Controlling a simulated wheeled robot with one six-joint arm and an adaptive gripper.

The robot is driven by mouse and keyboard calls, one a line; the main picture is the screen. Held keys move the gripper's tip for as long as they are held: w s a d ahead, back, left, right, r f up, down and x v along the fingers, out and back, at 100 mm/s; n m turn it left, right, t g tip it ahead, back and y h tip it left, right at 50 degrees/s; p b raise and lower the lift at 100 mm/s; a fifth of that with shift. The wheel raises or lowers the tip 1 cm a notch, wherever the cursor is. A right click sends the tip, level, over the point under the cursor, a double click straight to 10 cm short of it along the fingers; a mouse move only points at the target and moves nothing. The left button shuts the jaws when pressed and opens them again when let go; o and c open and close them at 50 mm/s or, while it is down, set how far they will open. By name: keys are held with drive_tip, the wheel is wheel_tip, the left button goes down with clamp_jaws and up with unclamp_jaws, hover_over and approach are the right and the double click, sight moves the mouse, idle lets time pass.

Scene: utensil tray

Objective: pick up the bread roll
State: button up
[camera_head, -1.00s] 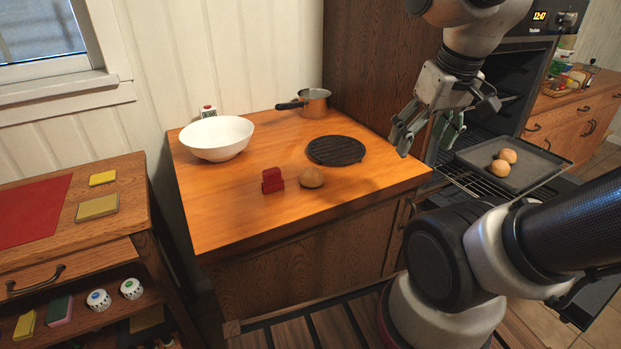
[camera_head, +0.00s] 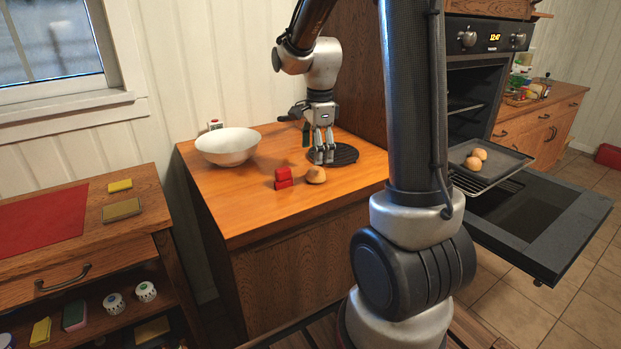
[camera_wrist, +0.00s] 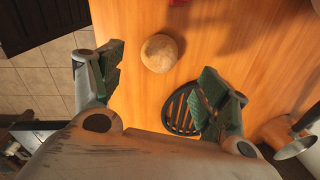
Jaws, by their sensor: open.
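A round brown bread roll (camera_head: 316,175) sits on the wooden counter, just right of a small red object. In the wrist view the roll (camera_wrist: 159,53) lies ahead of my open fingers, a little left of the middle between them.
The red object (camera_head: 283,178) stands close left of the roll. A white bowl (camera_head: 227,146) is at the counter's back left. The black trivet (camera_head: 346,154) lies behind the roll. A saucepan (camera_wrist: 294,147) shows in the wrist view. The oven door (camera_head: 540,225) hangs open at right.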

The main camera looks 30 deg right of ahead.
sight(316, 168)
drive_tip(key=f, duration=0.7)
drive_tip(key=shift+w+d+f, duration=0.1)
drive_tip(key=shift+w+f, duration=0.2)
drive_tip(key=shift+f, duration=0.05)
drive_tip(key=shift+c, duration=0.3)
drive_tip(key=c, duration=0.8)
